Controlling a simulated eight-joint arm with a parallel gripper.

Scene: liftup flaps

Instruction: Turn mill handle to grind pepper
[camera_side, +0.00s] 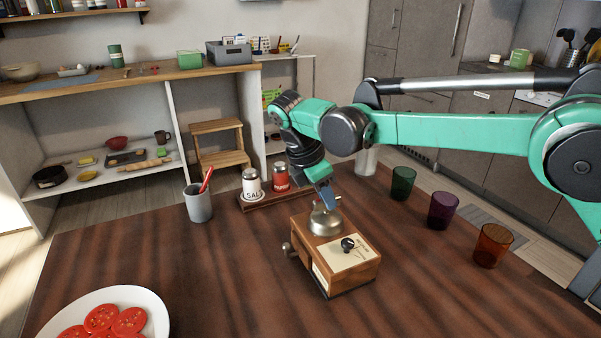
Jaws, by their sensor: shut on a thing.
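The pepper mill (345,281) is a wooden box with a metal dome (325,222) on top, standing upright on the dark wooden table. A black knob (348,244) sits over a pale label on its top, and a round knob (288,249) sticks out at its left side. My gripper (327,200) points down just above the dome and is shut on the mill handle at the top of the mill. The fingers hide most of the handle, so its direction is hard to tell.
Salt (252,185) and red (280,177) shakers stand on a tray behind the mill. A grey cup (198,203) is left. Green (402,183), purple (442,210) and orange (492,245) glasses stand right. A tomato plate (160,318) is front left.

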